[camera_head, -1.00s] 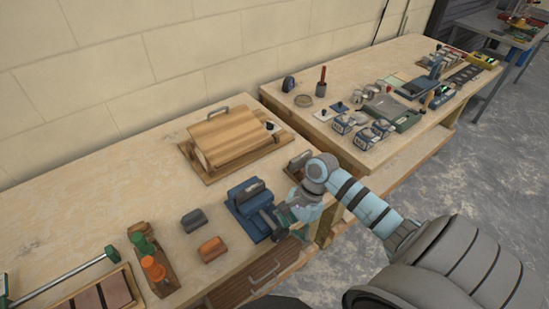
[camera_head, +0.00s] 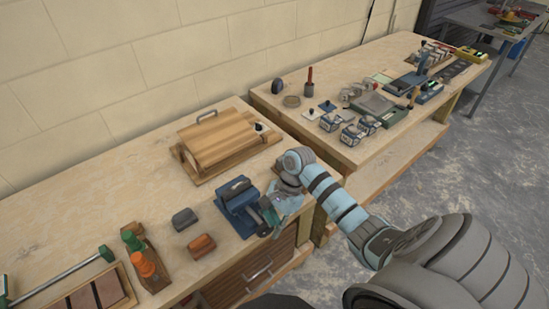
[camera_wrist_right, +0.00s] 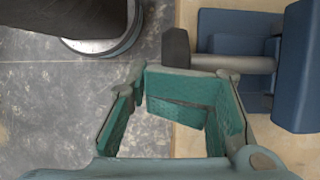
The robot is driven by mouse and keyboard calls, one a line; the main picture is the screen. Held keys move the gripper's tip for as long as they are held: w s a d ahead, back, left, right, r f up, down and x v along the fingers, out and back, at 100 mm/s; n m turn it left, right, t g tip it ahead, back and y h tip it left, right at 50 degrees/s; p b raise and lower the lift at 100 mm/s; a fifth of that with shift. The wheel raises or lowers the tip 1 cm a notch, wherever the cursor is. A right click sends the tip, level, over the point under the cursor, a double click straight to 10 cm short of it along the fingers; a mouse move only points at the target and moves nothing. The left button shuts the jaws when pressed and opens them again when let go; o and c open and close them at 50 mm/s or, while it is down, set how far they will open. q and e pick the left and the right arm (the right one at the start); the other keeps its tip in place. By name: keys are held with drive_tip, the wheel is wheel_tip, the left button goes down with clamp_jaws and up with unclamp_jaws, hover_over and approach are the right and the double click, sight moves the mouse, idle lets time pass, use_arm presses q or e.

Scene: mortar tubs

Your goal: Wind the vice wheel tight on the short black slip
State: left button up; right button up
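The blue vice (camera_head: 236,207) stands near the front edge of the bench. It also shows at the upper right of the right wrist view (camera_wrist_right: 297,75). There a grey spindle (camera_wrist_right: 232,64) runs from it to a dark end piece (camera_wrist_right: 176,47), perhaps the wheel seen edge-on. My right gripper (camera_head: 270,217) is at the front end of the vice. In the wrist view its green-padded fingers (camera_wrist_right: 178,115) stand apart, with no object clearly between them. I cannot make out a black slip in the jaws. My left gripper is not in view.
A dark block (camera_head: 184,219) and an orange-brown block (camera_head: 202,246) lie left of the vice. A wooden board with a handle (camera_head: 220,143) is behind it. A plane with orange and green knobs (camera_head: 147,265) is at the left. A second bench (camera_head: 350,155) stands to the right.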

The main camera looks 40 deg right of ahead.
drive_tip(key=shift+w+d+r+p, duration=0.1)
drive_tip(key=shift+w+r+p, duration=0.65)
drive_tip(key=shift+r, duration=0.2)
drive_tip(key=d+r+p, duration=0.1)
drive_tip(key=d+r, duration=0.7)
drive_tip(key=d, duration=0.3)
drive_tip(key=shift+s+d+p, duration=0.25)
drive_tip(key=shift+s+p, duration=0.1)
drive_tip(key=v, duration=0.7)
drive_tip(key=shift+r, duration=0.35)
drive_tip(key=shift+d+f, duration=0.1)
